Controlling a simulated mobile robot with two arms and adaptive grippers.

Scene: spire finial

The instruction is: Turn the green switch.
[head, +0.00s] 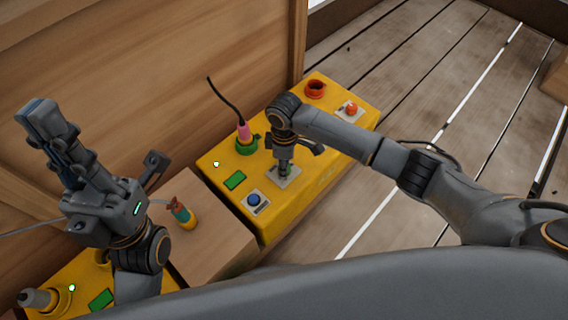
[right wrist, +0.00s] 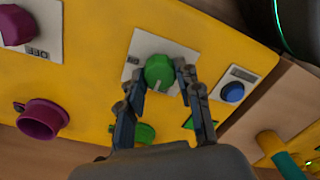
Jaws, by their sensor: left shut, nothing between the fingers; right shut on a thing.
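The green switch (right wrist: 159,70) is a round knob with a pale mark, on a white plate (right wrist: 138,45) fixed to a yellow panel (right wrist: 85,85). My right gripper (right wrist: 160,76) has its two fingers on either side of the knob and is shut on it. In the head view the right gripper (head: 284,168) points down at the plate (head: 291,181), and the knob is mostly hidden behind it. My left gripper (head: 40,112) is raised at the left, shut and empty, away from the switch.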

